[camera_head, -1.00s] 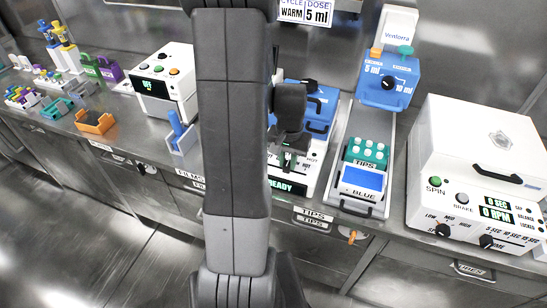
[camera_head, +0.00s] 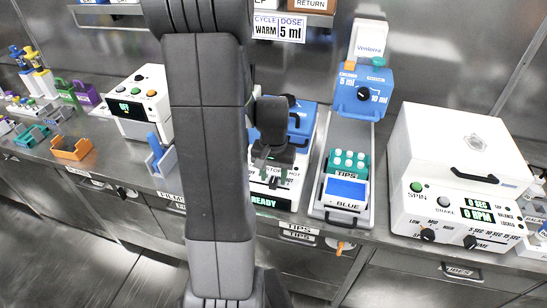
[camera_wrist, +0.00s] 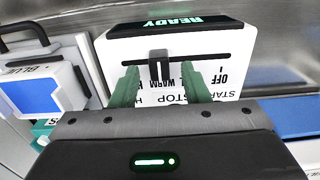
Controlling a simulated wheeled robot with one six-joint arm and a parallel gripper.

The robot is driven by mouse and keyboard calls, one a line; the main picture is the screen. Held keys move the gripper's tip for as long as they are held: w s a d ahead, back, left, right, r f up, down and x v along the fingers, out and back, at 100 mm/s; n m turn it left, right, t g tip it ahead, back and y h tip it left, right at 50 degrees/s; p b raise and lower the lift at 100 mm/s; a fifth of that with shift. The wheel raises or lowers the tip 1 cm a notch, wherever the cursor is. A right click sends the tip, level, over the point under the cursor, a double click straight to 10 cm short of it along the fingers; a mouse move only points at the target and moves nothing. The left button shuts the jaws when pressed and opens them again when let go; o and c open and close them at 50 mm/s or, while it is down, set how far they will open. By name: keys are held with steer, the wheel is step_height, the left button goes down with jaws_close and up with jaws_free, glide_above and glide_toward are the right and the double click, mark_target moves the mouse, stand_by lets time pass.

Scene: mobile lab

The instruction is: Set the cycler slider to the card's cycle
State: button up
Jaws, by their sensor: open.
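The card (camera_head: 279,27) on the back wall reads CYCLE WARM, DOSE 5 ml. The white cycler (camera_head: 300,150) with a blue lid stands behind my arm, its display reading READY. In the wrist view its front panel (camera_wrist: 245,50) has a dark slot with a dark slider knob (camera_wrist: 159,64), near the WARM label; OFF is to the right. My gripper (camera_wrist: 159,75) is open, its green fingers on either side of the knob with gaps showing. In the head view my gripper (camera_head: 271,172) is at the cycler's front. Finger depth around the knob is unclear.
A blue-topped dispenser (camera_head: 364,92) and a tips rack (camera_head: 348,162) stand right of the cycler. A white centrifuge (camera_head: 460,165) is farther right. A white device (camera_head: 140,100) and an orange tray (camera_head: 72,149) are at left.

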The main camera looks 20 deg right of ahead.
mark_target(274, 180)
step_height(274, 180, up, 13)
stand_by(0.3)
steer(key=shift+f, duration=0.15)
stand_by(0.3)
step_height(274, 180, down, 13)
steer(key=shift+f, duration=0.15)
steer(key=shift+w+a+f, duration=0.1)
steer(key=shift+a+f, duration=0.05)
steer(key=shift+w+a, duration=0.25)
steer(key=shift+a, duration=0.1)
